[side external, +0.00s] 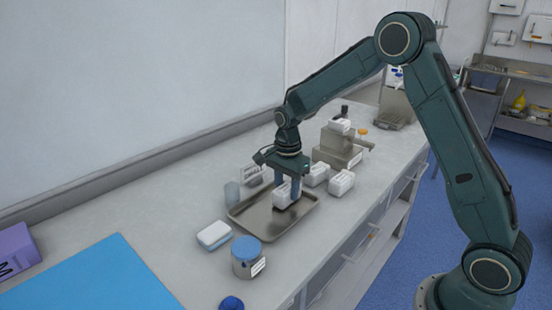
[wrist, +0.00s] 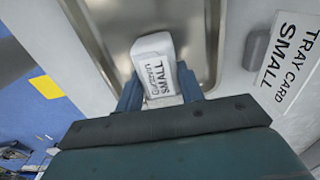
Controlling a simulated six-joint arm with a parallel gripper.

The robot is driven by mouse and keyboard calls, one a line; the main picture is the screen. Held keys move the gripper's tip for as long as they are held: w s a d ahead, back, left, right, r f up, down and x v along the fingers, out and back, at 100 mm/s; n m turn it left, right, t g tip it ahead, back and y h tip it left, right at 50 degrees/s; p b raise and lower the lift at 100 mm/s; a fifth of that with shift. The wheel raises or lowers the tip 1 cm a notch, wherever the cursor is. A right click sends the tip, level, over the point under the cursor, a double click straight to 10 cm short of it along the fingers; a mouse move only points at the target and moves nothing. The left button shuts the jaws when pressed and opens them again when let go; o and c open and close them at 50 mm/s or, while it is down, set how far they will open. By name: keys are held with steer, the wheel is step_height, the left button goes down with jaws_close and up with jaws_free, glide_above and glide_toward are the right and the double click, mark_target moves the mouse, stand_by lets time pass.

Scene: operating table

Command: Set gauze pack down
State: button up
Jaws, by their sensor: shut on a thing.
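A white gauze pack labelled "SMALL" (wrist: 153,62) is between the fingers of my gripper (wrist: 160,98) in the wrist view. In the side external view the pack (side external: 282,197) is at or just above the metal tray (side external: 248,222), under my gripper (side external: 288,186). My gripper points down and is shut on the pack. I cannot tell whether the pack touches the tray floor. A card reading "TRAY CARD SMALL" (wrist: 288,62) is to the right of the tray in the wrist view.
Two more white packs (side external: 341,183) (side external: 316,175) sit right of the tray. A blue-lidded jar (side external: 248,262), a white-and-blue pack (side external: 214,235) and a clear cup (side external: 232,193) stand close to the tray. A metal stand (side external: 337,152) is behind. A blue mat (side external: 95,283) lies at front left.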

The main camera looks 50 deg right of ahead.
mark_target(287, 187)
steer(key=shift+f, duration=0.2)
steer(key=o, duration=1)
steer(key=shift+r, duration=0.15)
step_height(287, 187, up, 12)
steer(key=shift+s+r, duration=0.1)
steer(key=shift+r, duration=0.05)
stand_by(0.6)
